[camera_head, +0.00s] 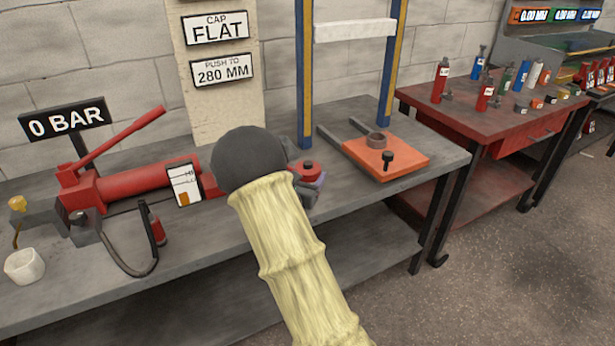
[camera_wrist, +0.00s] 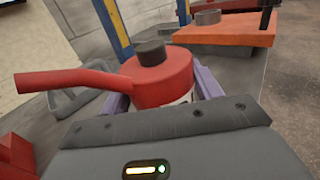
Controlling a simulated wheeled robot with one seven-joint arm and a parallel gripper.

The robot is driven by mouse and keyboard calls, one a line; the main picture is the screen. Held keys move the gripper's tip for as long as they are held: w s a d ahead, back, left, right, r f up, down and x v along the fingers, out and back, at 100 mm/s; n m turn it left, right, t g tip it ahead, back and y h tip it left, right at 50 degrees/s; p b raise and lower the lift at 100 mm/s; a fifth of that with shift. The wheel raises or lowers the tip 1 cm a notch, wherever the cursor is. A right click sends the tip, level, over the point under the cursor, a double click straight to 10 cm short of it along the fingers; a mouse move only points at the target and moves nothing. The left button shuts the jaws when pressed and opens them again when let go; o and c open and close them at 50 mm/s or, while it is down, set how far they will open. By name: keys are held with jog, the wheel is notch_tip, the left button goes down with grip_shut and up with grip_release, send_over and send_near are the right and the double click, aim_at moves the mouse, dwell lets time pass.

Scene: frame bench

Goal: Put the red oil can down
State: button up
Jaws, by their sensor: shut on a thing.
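The red oil can (camera_wrist: 165,76) has a black cap on top and a long red spout pointing left in the wrist view. My gripper (camera_wrist: 163,95) is shut on it, with a purple finger on each side of its body. In the head view, the top of the oil can (camera_head: 306,169) shows just past the dark round end of my arm, over the grey bench (camera_head: 262,266). The arm hides most of my gripper and part of the can there. I cannot tell whether the can's base touches the bench.
A red hand pump (camera_head: 135,183) with a hose stands left on the bench. A blue-and-yellow frame (camera_head: 389,65) stands behind, and an orange plate (camera_head: 400,157) lies to the right. A white cup (camera_head: 24,266) sits far left. A red table (camera_head: 468,108) holds several bottles.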

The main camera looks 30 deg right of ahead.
jog(key=o, duration=1.3)
jog(key=shift+f, duration=0.1)
jog(key=shift+r, duration=0.25)
jog(key=p+v, duration=0.1)
jog(key=v, duration=1.1)
jog(key=shift+f+p, duration=0.1)
jog(key=shift+p, duration=0.3)
